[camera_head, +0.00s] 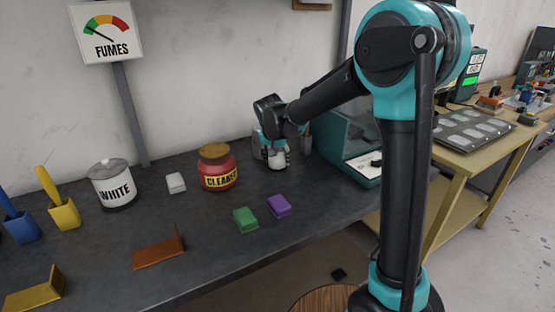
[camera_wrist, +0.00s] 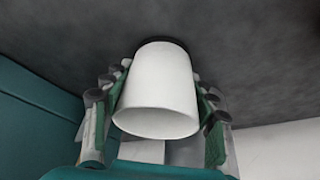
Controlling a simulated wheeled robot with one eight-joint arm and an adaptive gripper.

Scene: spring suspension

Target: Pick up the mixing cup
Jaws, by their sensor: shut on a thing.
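The mixing cup (camera_wrist: 159,85) is a plain white tapered cup that fills the middle of the wrist view. In the head view it shows as a small white shape (camera_head: 277,160) at the back of the dark bench, right of the red cleaner jar. My gripper (camera_wrist: 160,105) is shut on the cup, with one green-padded finger on each side of it. In the head view my gripper (camera_head: 274,150) points down at the bench. I cannot tell whether the cup touches the bench top.
The red CLEANER jar (camera_head: 217,172) stands close left of my gripper. A teal cabinet (camera_head: 352,150) stands close right. Green (camera_head: 245,219) and purple (camera_head: 279,206) blocks lie in front. A WHITE tin (camera_head: 112,187) and a white block (camera_head: 176,183) are further left. The dark bench front is partly clear.

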